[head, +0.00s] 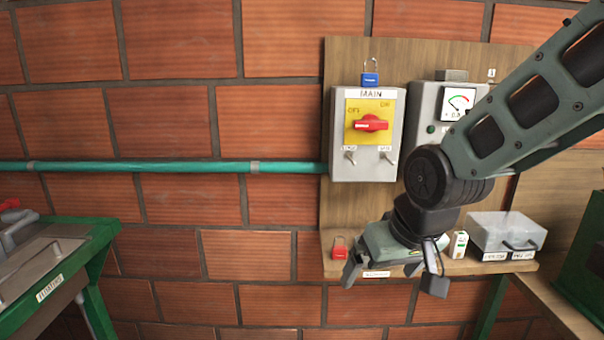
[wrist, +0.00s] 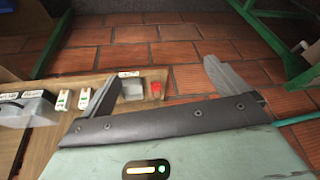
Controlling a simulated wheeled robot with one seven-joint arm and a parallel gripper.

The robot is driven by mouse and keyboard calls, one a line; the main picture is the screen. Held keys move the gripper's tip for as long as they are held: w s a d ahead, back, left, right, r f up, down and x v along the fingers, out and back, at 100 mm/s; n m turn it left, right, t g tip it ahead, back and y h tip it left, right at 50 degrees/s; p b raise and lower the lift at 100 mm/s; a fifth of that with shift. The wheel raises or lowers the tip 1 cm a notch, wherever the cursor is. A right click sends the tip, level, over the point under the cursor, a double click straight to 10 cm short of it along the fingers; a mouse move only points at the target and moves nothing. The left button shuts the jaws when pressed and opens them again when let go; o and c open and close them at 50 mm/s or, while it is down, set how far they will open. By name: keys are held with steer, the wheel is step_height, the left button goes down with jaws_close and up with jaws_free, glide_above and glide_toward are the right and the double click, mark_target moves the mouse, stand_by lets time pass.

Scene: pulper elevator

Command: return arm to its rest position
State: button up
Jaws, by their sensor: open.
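My gripper (head: 388,285) hangs at the end of my arm in front of the wooden shelf, below the main switch box, in the head view. In the wrist view my gripper (wrist: 160,90) shows two fingers spread wide apart with nothing between them. My arm comes in from the upper right and bends at a dark round joint. It covers part of the panel and the shelf.
A grey MAIN switch box (head: 343,150) with a red knob (head: 371,123) and blue padlock (head: 370,79) is on the board. A meter box (head: 460,98) is beside it. A green machine (head: 95,250) stands left.

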steer(key=s+d+f+n+g, duration=0.1)
steer(key=s+n+g, duration=0.1)
steer(key=s, duration=0.8)
steer(key=s+f+n+g+h, duration=0.1)
steer(key=s+f+n+g, duration=0.1)
steer(key=s, duration=0.7)
steer(key=shift+s+d+n, duration=0.35)
steer(key=shift+s+n, duration=0.05)
steer(key=shift+a, duration=0.3)
